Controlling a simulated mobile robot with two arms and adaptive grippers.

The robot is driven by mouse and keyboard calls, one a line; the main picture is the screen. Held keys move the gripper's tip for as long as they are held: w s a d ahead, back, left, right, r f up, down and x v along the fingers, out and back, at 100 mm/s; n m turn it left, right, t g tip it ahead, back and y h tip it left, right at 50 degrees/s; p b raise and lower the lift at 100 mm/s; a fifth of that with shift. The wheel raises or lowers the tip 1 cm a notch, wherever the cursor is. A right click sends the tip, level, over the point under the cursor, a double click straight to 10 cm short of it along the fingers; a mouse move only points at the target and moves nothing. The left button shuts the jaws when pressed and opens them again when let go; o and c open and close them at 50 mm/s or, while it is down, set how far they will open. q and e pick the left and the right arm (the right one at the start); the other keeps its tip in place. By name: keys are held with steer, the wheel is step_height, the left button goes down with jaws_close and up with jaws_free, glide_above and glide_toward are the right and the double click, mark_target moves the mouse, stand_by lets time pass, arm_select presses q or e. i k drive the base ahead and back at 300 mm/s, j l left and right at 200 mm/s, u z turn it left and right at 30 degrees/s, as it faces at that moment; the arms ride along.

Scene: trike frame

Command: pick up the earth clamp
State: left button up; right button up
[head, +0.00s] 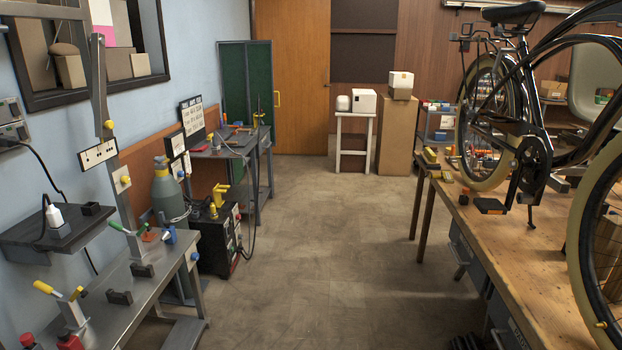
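I cannot pick out the earth clamp for certain. A yellow clamp-like piece (220,193) stands on top of the black welding machine (217,242), on the left side of the room; it is too small to tell if it is the earth clamp. A dark cable runs from the machine's front up towards the workbench behind it. Neither of my grippers is in view.
A grey metal table (155,293) with toggle clamps stands at the front left, with a grey gas cylinder (168,192) behind it. A wooden workbench (510,262) carrying a bicycle (535,150) fills the right. The floor (320,240) between is clear.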

mark_target(215, 149)
steer(key=i+u, duration=0.15)
steer(key=i, duration=0.5)
steer(key=i+l+u, duration=0.15)
steer(key=i, duration=0.5)
steer(key=i+l+u, duration=0.15)
steer(key=i, duration=0.5)
steer(key=i+j+u, duration=0.1)
steer(key=i+u, duration=0.15)
steer(key=i, duration=0.45)
steer(key=i+u, duration=0.3)
steer(key=i, duration=0.4)
